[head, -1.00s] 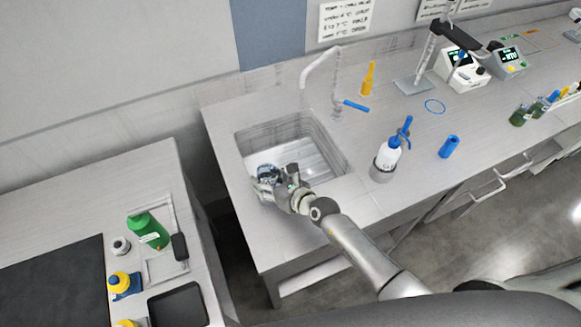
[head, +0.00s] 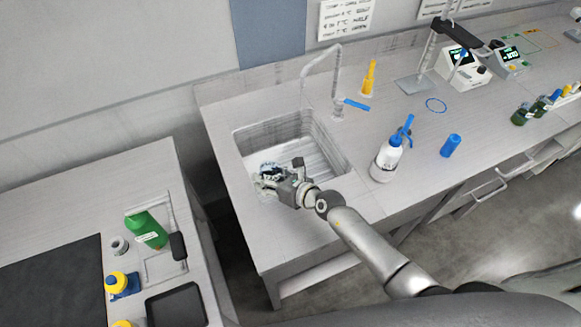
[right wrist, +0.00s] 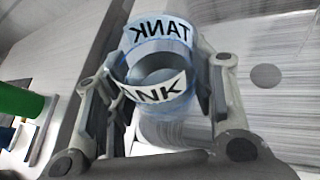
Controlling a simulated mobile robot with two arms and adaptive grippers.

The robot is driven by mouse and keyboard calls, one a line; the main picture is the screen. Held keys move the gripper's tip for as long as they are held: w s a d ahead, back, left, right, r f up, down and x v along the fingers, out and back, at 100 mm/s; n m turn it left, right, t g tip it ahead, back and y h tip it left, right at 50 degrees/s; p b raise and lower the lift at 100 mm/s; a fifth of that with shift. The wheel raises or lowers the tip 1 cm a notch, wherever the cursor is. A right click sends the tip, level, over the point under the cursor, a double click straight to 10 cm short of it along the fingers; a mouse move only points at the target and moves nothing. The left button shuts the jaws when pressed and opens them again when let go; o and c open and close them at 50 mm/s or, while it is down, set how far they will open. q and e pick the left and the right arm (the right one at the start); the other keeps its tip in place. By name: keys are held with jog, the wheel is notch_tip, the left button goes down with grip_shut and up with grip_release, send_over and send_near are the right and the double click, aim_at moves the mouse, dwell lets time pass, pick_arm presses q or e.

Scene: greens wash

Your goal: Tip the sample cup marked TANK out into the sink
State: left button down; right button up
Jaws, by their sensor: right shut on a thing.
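The sample cup marked TANK (right wrist: 160,100) is clear with white label bands. My right gripper (head: 272,180) is shut around it, with one finger on each side in the right wrist view (right wrist: 165,95). The cup's top also shows in the head view (head: 268,168), at the front left of the sink (head: 318,150). Whether the cup is above the rim or inside the basin is hard to tell, and so is its tilt. The cup looks empty or holds clear liquid; I cannot tell which. My left gripper is not in view.
A faucet (head: 335,80) stands behind the sink. A white wash bottle with a blue top (head: 388,160) and a blue cylinder (head: 451,146) stand to its right. A yellow bottle (head: 368,80) is at the back.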

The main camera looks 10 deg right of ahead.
aim_at(275, 172)
jog(key=shift+w+d+f+m+g+y+b, duration=0.9)
jog(key=shift+m+b, duration=0.5)
jog(key=shift+b, duration=1.95)
jog(key=shift+w+d+r+m+y+b, duration=0.15)
jog(key=shift+d+r+m+y+b, duration=0.15)
jog(key=shift+m, duration=0.2)
jog(key=shift+r+m+g+y, duration=0.3)
jog(key=shift+r+m+y, duration=0.1)
jog(key=shift+m, duration=0.2)
dwell(0.5)
jog(key=shift+f+m+g+y+b, duration=0.35)
jog(key=shift+m+y+b, duration=0.2)
jog(key=shift+b, duration=0.45)
dwell(0.6)
jog(key=shift+d+r+m+y, duration=0.1)
jog(key=shift+r+m+y, duration=0.2)
jog(key=shift+m, duration=0.35)
dwell(0.8)
